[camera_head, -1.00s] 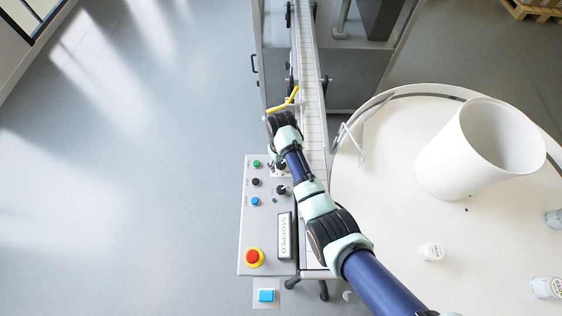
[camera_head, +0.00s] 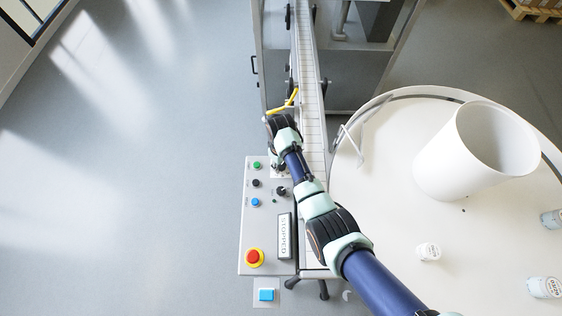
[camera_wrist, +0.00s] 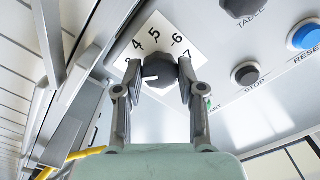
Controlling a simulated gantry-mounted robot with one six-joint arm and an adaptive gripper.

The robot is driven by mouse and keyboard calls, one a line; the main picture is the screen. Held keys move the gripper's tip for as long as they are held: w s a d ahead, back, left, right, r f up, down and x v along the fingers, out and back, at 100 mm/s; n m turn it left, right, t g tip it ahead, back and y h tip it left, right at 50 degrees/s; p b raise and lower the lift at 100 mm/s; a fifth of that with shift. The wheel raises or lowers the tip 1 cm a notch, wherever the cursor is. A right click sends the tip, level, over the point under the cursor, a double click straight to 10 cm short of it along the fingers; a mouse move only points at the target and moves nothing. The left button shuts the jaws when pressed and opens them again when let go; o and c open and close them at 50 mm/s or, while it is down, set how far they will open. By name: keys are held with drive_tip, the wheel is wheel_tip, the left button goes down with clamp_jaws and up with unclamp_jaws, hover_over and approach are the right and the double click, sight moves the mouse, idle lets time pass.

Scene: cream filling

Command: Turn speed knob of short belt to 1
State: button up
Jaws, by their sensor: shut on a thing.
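My gripper (camera_wrist: 160,82) is shut on the knob, one finger on each side. In the head view my arm covers the gripper and the knob at the upper right of the grey control panel (camera_head: 250,225).
The panel carries another dark knob (camera_wrist: 244,8), a black stop button (camera_wrist: 245,74), a blue reset button (camera_wrist: 303,36), a red emergency button (camera_head: 254,257) and a display reading STOPPED (camera_head: 284,236). The conveyor belt (camera_head: 311,85) and round table (camera_head: 400,200) lie to the right.

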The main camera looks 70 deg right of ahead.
drive_tip(key=n+p, duration=0.1)
drive_tip(key=n, duration=0.2)
drive_tip(key=shift+r+n+p, duration=0.15)
drive_tip(key=shift+n+p, duration=0.15)
drive_tip(key=shift+n, duration=0.1)
drive_tip(key=n+p, duration=0.1)
drive_tip(key=n, duration=0.2)
drive_tip(key=shift+n, duration=0.3)
drive_tip(key=n+p, duration=0.1)
drive_tip(key=n, duration=0.5)
drive_tip(key=shift+n, duration=0.3)
drive_tip(key=o, duration=1.1)
drive_tip(key=shift+o, duration=0.2)
wheel_tip(320, 180, up, 12)
